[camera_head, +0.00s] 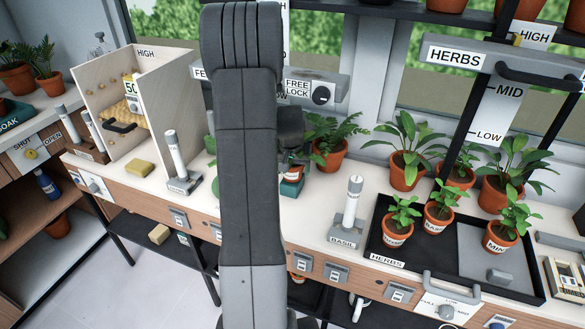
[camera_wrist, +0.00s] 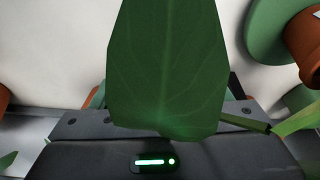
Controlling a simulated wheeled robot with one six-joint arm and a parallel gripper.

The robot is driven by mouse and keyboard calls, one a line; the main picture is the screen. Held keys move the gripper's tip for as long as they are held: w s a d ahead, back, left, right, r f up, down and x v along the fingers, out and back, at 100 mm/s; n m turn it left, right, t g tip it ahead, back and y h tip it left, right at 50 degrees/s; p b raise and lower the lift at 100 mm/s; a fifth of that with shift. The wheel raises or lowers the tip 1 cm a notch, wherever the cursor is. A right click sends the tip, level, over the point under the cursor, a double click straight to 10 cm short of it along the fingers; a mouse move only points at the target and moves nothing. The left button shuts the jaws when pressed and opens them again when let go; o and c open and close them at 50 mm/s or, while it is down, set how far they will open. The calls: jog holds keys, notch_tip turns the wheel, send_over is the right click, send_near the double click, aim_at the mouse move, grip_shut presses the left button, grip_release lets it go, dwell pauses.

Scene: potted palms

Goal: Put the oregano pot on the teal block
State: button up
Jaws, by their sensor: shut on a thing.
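The teal block (camera_head: 291,187) shows on the bench just right of my arm, partly hidden by it. A small terracotta pot (camera_head: 297,171), taken as the oregano pot, shows in part directly above the block. Its label is hidden, and I cannot tell whether it touches the block. My gripper (camera_head: 292,150) is at this pot, shut on it, with its fingers mostly hidden behind my arm. In the wrist view a large green leaf (camera_wrist: 165,65) covers the middle and hides the fingertips and most of the pot.
A fern pot (camera_head: 329,152) stands close right of the block. A white post marked BASIL (camera_head: 350,215) stands further right. The black herbs tray (camera_head: 400,262) holds several small pots. Bench between fern and BASIL post is clear.

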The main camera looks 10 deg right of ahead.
jog(key=shift+f, duration=0.25)
jog(key=o, duration=1)
jog(key=shift+r, duration=0.1)
jog(key=shift+r, duration=0.1)
jog(key=shift+r, duration=0.4)
jog(key=s+a+b, duration=0.1)
jog(key=s, duration=0.3)
jog(key=s+a, duration=0.1)
jog(key=s, duration=0.2)
jog(key=s+a+b, duration=0.1)
jog(key=s+a, duration=0.1)
jog(key=s, duration=0.2)
jog(key=shift+s+r+b, duration=0.25)
jog(key=shift+s+b, duration=0.05)
jog(key=shift+b, duration=0.05)
